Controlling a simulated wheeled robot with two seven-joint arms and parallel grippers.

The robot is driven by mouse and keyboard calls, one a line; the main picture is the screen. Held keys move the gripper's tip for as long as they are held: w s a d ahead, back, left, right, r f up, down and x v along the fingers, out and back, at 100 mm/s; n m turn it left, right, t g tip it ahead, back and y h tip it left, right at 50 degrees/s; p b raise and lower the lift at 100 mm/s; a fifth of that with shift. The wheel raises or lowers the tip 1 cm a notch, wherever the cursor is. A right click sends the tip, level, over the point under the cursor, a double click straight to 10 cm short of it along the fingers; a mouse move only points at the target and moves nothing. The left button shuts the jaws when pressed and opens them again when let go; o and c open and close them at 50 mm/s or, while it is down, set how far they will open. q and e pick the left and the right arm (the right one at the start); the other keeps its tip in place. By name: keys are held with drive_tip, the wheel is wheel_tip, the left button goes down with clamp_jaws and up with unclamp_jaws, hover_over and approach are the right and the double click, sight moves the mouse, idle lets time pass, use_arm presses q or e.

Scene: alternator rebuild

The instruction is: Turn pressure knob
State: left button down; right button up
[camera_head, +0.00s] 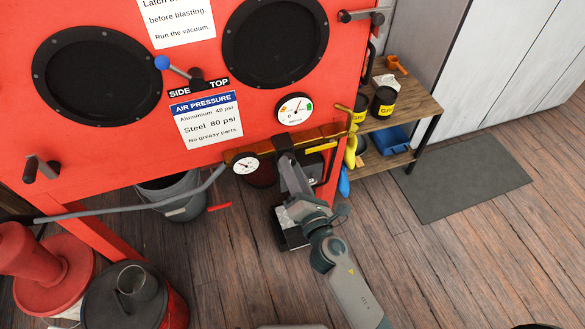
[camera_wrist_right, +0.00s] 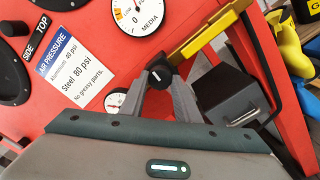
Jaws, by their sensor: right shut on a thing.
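The black pressure knob (camera_head: 282,142) sits under the front of the red blasting cabinet (camera_head: 219,70), on the pipe line to the right of a small round gauge (camera_head: 246,163). My right gripper (camera_head: 284,152) reaches up to it from below. In the right wrist view, the two grey fingers are shut on the knob (camera_wrist_right: 160,76), one on each side, and a white mark shows on its face. The small gauge (camera_wrist_right: 115,100) is partly hidden behind the left finger. Its reading is too small to tell. My left gripper is not in view.
A yellow lever (camera_head: 320,147) lies close to the right of the knob. The media gauge (camera_head: 295,109) and an air pressure sign (camera_head: 206,118) are above. A grey hose (camera_head: 130,209) runs left. A wooden shelf (camera_head: 412,106) stands right; the floor mat (camera_head: 465,175) is clear.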

drive_tip(key=shift+n, duration=0.5)
drive_tip(key=o, duration=1)
drive_tip(key=shift+o, duration=0.2)
drive_tip(key=shift+s, duration=0.1)
